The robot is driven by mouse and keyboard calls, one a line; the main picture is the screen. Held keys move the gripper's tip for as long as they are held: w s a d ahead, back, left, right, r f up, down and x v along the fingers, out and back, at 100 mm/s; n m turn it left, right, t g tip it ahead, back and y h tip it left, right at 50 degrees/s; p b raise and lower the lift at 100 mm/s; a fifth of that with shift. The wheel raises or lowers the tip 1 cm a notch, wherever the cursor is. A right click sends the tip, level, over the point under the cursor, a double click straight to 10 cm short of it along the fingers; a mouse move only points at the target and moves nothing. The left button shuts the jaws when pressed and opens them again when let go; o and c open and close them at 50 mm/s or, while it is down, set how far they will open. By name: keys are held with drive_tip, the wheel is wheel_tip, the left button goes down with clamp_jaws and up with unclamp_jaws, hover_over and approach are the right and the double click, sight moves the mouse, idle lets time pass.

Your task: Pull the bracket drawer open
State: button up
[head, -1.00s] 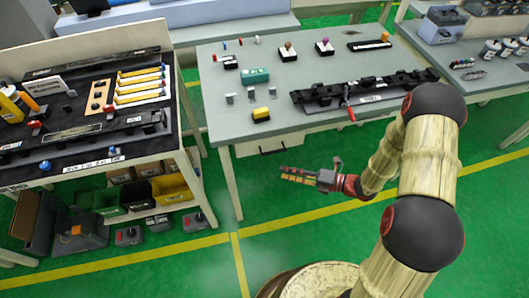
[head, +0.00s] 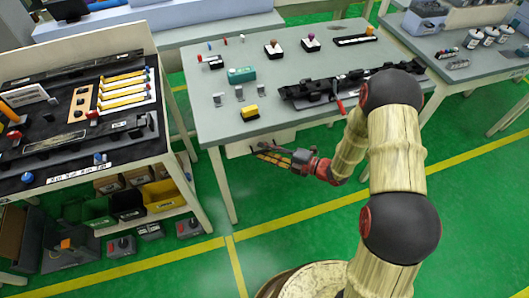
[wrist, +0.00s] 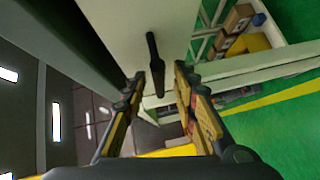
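The bracket drawer is a pale box under the front edge of the grey table; its front (head: 238,150) shows in the head view. In the wrist view the drawer front (wrist: 122,28) carries a dark bar handle (wrist: 154,62). My gripper (head: 262,150) is just in front of the drawer and hides the handle in the head view. In the wrist view my gripper (wrist: 157,76) is open, its two fingers either side of the handle's near end, with a visible gap on both sides. I cannot tell whether the handle is fully between the fingertips.
The grey table (head: 300,130) above holds a black clip rail (head: 340,88), a yellow block (head: 250,113) and a teal block (head: 241,75). A dark-topped bench (head: 70,165) with bins below stands at left. The green floor in front is clear.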

drive_tip(key=shift+w+a, duration=0.15)
drive_tip(key=shift+a, duration=0.1)
drive_tip(key=shift+c, duration=0.5)
clamp_jaws()
idle(0.4)
